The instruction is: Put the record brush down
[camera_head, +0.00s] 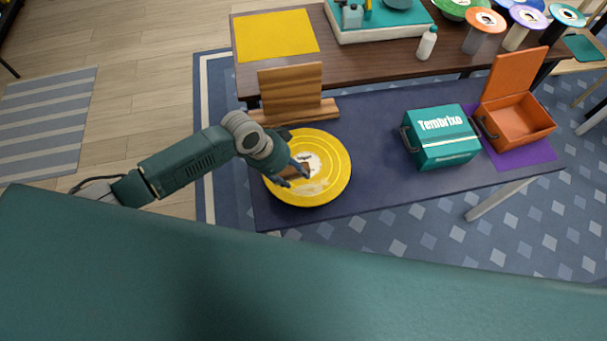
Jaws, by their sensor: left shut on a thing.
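My left gripper (296,177) reaches in from the left and is shut on a small brown thing, which looks like the record brush (295,170). The fingers hide part of the brush. Gripper and brush are over the round yellow disc (335,183) at the left end of the dark blue table. I cannot tell whether the brush touches the disc. My right gripper is not in view.
A wooden stand (290,92) is just behind the disc. A teal box (440,137) and an open orange case (518,112) on a purple mat (535,154) are at the right. The dark blue table (375,135) is clear between disc and teal box.

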